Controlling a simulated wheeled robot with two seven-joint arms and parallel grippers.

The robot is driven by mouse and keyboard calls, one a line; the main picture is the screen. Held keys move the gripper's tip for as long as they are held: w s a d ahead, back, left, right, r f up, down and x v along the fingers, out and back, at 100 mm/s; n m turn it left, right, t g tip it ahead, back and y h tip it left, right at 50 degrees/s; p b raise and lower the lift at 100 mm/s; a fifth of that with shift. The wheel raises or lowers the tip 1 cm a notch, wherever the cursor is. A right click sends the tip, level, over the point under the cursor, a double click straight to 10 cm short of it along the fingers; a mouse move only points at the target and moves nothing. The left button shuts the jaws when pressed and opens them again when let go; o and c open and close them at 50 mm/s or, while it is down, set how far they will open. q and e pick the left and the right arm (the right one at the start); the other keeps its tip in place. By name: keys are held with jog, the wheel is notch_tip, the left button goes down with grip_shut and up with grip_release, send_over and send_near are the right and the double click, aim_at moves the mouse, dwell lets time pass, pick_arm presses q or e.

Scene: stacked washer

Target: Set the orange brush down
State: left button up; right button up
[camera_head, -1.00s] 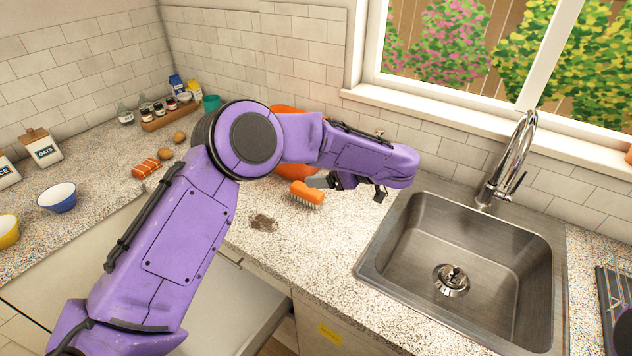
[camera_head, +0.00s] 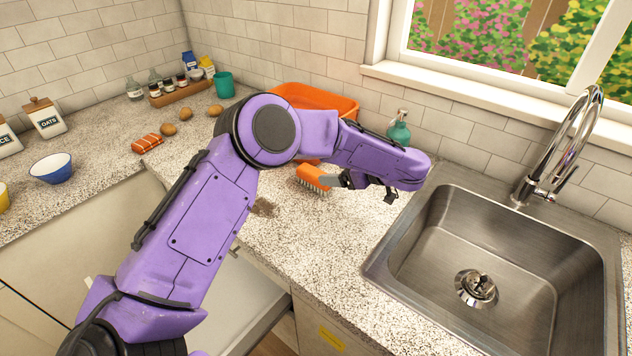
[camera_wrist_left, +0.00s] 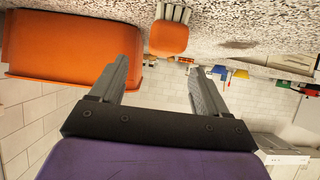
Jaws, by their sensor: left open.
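The orange brush (camera_head: 314,177) rests on the speckled counter with its pale bristles down, left of the sink. My left gripper (camera_head: 342,181) is low over the counter, just right of the brush, and partly hidden by its own wrist. In the left wrist view its two fingers (camera_wrist_left: 162,66) are spread with nothing between them. The brush (camera_wrist_left: 169,38) shows just past the fingertips there, apart from them, its bristles toward the counter. My right gripper is not in view.
An orange tub (camera_head: 335,101) stands behind my arm against the wall, with a teal soap bottle (camera_head: 398,133) to its right. The sink (camera_head: 455,265) is right of the gripper. A brown stain (camera_head: 262,207) marks the front counter. Jars, potatoes and bowls are farther left.

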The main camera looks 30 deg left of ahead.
aim_at(316, 172)
pick_arm(q)
jog(key=p+x, duration=0.1)
jog(key=x, duration=0.2)
jog(key=p+x, duration=0.1)
jog(key=x, duration=0.3)
jog(key=shift+s+a+p, duration=0.15)
jog(key=shift+a+p, duration=0.25)
jog(key=shift+a+f, duration=0.1)
jog(key=shift+a, duration=0.05)
jog(key=c, duration=1.2)
